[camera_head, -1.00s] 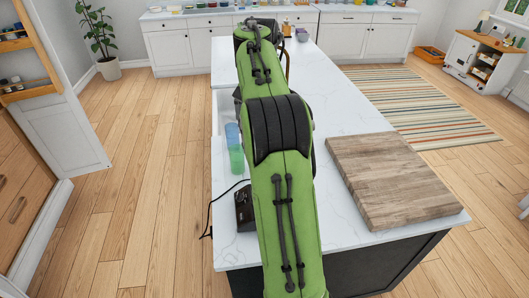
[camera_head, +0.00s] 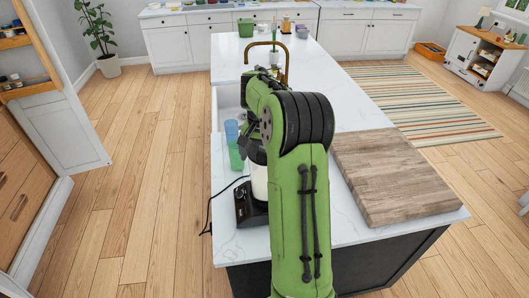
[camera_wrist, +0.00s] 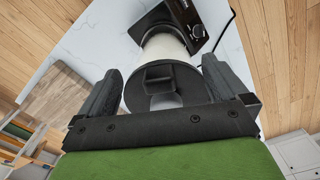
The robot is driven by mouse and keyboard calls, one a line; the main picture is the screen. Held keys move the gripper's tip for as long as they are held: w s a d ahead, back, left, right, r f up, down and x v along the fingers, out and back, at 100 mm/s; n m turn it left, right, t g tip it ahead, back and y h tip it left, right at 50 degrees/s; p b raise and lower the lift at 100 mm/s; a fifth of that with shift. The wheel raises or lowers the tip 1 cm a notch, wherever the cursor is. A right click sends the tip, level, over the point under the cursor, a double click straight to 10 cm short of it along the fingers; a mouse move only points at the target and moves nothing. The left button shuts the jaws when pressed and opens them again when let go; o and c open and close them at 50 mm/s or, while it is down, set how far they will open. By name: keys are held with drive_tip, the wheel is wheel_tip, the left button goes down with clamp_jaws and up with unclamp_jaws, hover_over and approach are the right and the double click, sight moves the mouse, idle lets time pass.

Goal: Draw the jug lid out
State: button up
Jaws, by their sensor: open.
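The dark jug lid (camera_wrist: 158,82) sits on the white-looking jug (camera_wrist: 165,47) and has a raised block on top. The jug stands on a black blender base (camera_wrist: 194,25) with a knob. In the head view, the jug (camera_head: 259,183) and base (camera_head: 247,211) are at the island's left edge, partly behind my arm. My gripper (camera_wrist: 162,66) is open and empty. In the wrist view its two fingers are spread on either side of the lid, with no clear contact. In the head view the fingers (camera_head: 250,132) are just above the jug, mostly hidden by my arm.
A blue cup (camera_head: 231,132) and a green cup (camera_head: 236,156) stand close behind the jug. A thick wooden board (camera_head: 390,178) lies to the right on the white island. A cord (camera_head: 211,207) hangs off the left edge. A brass faucet (camera_head: 283,58) rises farther back.

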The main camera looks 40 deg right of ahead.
drive_tip(key=c, duration=0.7)
drive_tip(key=shift+r, duration=2.35)
